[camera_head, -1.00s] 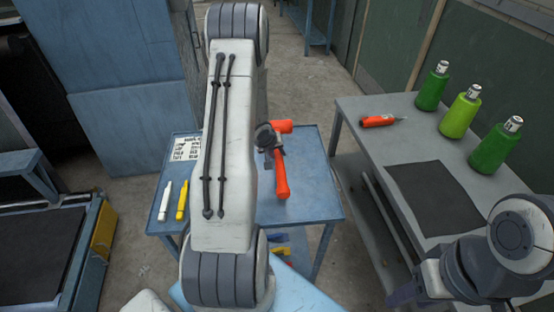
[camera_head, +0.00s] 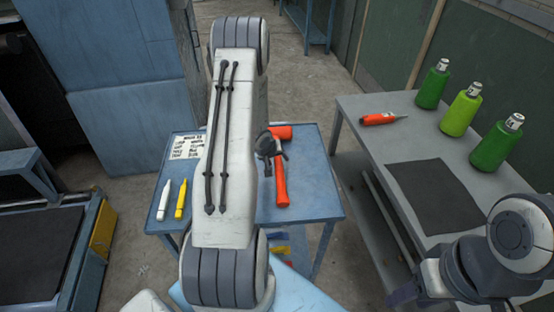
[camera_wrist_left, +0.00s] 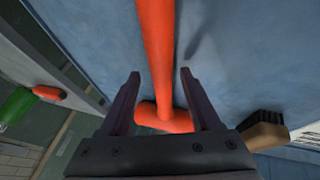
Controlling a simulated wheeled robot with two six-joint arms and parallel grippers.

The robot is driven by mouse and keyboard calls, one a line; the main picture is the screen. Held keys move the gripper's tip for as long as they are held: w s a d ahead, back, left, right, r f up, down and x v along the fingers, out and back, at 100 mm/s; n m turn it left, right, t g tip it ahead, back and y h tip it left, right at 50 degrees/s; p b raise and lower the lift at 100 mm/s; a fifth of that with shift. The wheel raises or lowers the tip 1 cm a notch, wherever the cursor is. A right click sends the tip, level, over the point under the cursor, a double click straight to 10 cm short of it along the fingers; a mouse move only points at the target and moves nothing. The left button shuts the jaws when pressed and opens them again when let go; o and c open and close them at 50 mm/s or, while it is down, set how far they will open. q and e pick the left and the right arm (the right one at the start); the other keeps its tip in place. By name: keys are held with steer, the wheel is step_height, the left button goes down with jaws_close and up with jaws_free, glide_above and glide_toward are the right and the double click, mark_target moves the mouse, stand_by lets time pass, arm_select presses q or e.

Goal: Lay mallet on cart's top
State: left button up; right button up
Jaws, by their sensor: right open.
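The mallet (camera_head: 282,184), with an orange-red head and handle, lies on the blue top of the cart (camera_head: 318,195), its handle pointing toward me. My left gripper (camera_head: 268,150) is over the mallet near its head. In the left wrist view the fingers of the left gripper (camera_wrist_left: 160,74) are open and apart, with the mallet's handle (camera_wrist_left: 156,45) between them and clear of both. The mallet's head shows beyond the finger bases. My right gripper (camera_head: 404,296) is low at the right, partly cut off by the frame, away from the mallet.
A white marker (camera_head: 164,200), a yellow marker (camera_head: 181,200) and a printed card (camera_head: 187,147) lie on the cart's left side. A brush (camera_wrist_left: 264,132) is near the mallet's head. A grey bench (camera_head: 375,150) at right holds green bottles (camera_head: 465,110), an orange tool (camera_head: 380,119) and a dark mat (camera_head: 433,195).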

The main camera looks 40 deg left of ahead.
arm_select(q)
steer(key=a+p+v, duration=0.1)
steer(key=p+v, duration=0.1)
steer(key=v, duration=1)
steer(key=s+d+r+m+g, duration=0.1)
steer(key=d+r+m, duration=0.4)
steer(key=d, duration=0.7)
steer(key=s+d+r+m+g, duration=0.1)
steer(key=d+r+m, duration=0.4)
steer(key=d, duration=0.7)
steer(key=s+d+r+m+g+h, duration=0.1)
steer(key=s+d+r+m+g, duration=0.1)
steer(key=s+d, duration=0.5)
steer(key=s+d+r+m+g+h, duration=0.1)
steer(key=s+d+r+m+g, duration=0.1)
steer(key=s+d+r+m, duration=0.2)
steer(key=s+d+m, duration=0.1)
steer(key=s+d, duration=0.2)
steer(key=s, duration=0.5)
steer(key=shift+d, duration=0.15)
steer(key=shift+s, duration=0.1)
